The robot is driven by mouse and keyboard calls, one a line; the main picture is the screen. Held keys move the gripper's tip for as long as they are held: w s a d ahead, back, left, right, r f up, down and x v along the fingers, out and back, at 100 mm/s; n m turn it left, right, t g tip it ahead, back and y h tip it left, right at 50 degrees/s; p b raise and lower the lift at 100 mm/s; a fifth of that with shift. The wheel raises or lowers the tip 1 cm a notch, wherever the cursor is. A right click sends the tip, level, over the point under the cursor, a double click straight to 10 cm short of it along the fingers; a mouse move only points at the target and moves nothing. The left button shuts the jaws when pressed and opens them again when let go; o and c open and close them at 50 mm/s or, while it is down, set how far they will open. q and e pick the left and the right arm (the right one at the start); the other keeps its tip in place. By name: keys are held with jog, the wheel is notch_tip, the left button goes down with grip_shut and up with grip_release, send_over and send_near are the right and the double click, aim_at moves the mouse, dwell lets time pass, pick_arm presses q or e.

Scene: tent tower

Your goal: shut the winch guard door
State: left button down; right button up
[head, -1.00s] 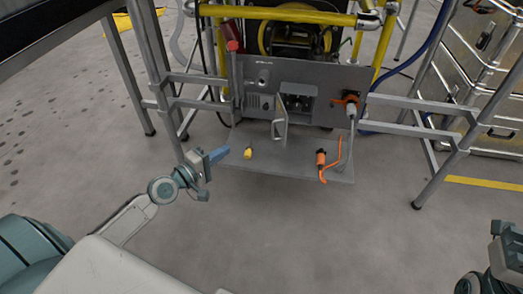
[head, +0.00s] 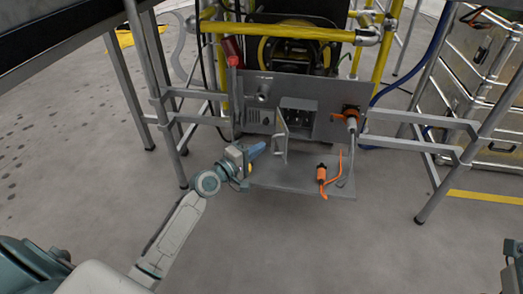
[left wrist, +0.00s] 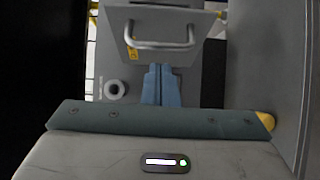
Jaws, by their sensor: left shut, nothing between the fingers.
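The winch guard door (head: 281,133) stands open, out from the grey panel (head: 325,90), at the left side of a dark opening (head: 298,115). It shows nearly edge-on in the head view. In the left wrist view the door (left wrist: 165,14) lies straight ahead, with a bar handle (left wrist: 160,45) and a yellow label. My left gripper (head: 258,149) is just left of the door, over the shelf's left end. Its blue fingers (left wrist: 161,85) are together and empty, and appear apart from the door. Only part of my right arm shows at the right edge; its fingers are hidden.
The grey shelf (head: 300,180) below the panel holds an orange-handled part (head: 322,180) and a yellow piece (left wrist: 265,120). An orange connector (head: 350,113) sits on the panel at right. A red-capped post (head: 234,62) and metal legs stand at left. Yellow rails run above.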

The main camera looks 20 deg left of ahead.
pick_arm(q)
jog(key=shift+w+d, duration=0.25)
jog(key=shift+d, duration=0.35)
